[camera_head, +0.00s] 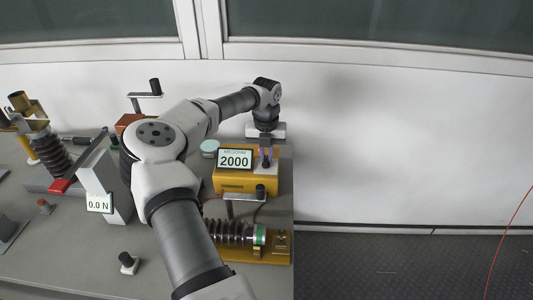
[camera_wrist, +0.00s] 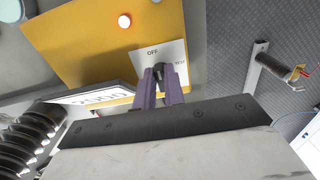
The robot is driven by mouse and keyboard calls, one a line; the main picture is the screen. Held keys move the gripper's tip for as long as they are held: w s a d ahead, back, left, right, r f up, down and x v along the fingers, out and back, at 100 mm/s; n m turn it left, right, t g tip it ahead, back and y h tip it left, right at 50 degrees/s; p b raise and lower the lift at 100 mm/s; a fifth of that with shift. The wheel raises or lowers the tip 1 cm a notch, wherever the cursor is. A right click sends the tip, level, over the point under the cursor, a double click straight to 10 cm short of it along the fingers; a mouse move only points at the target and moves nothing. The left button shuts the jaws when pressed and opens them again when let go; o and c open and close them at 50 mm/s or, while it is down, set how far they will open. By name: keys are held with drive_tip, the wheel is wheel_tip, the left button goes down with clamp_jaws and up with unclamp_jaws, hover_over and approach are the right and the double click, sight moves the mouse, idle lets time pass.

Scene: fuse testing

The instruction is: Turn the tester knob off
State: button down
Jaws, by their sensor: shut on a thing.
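The yellow tester (camera_head: 245,183) stands near the right end of the bench, and its tilted display (camera_head: 235,160) reads 2000. Its yellow top also shows in the wrist view (camera_wrist: 85,50), with a lit orange-white lamp (camera_wrist: 124,21). A white label plate on it carries "OFF" and, to the right, a smaller word that looks like "TEST". My gripper (camera_head: 266,156) points down at the tester's right part. In the wrist view its purple fingers (camera_wrist: 160,84) are closed around the small dark knob (camera_wrist: 159,69). The fingers hide most of the knob, so I cannot tell its setting.
A ribbed fuse or insulator (camera_head: 230,232) in a yellow stand, with a clamp handle above, sits in front of the tester. A force gauge (camera_head: 100,203) reading 0.0 N stands to the left. The bench ends just right of the tester, with open floor (camera_head: 400,265) beyond.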

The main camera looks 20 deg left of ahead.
sight(266, 157)
idle(0.5)
drive_tip(key=c, duration=1.5)
unclamp_jaws()
wheel_tip(266, 157, up, 14)
drive_tip(key=shift+f+b, duration=0.1)
drive_tip(key=shift+b, duration=0.35)
